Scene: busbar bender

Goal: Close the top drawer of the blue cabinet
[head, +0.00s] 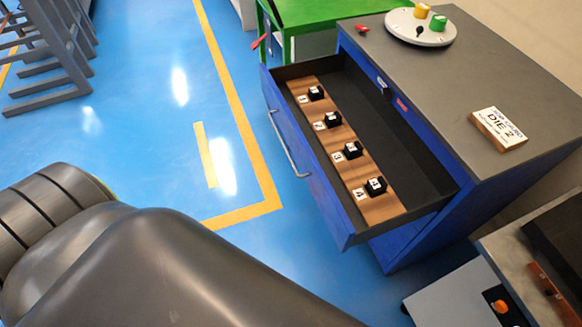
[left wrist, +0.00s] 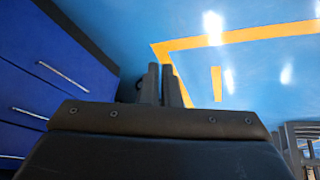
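The blue cabinet (head: 430,225) stands at the right in the head view. Its top drawer (head: 330,200) is pulled well out toward the left, with a silver bar handle (head: 288,145) on its front. Inside lies a wooden strip with several black numbered pieces. My left arm fills the lower left, but its gripper is outside the head view. In the left wrist view my left gripper (left wrist: 165,85) has its fingers close together with nothing visible between them. Blue drawer fronts (left wrist: 60,95) with handles are to its left, apart from the fingers. My right gripper is not seen.
On the cabinet top are a round white plate (head: 420,27) with knobs and a DIE 2 block (head: 498,128). A green table (head: 320,12) stands behind. A grey machine (head: 470,295) is at the lower right. Blue floor with yellow lines is clear before the drawer.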

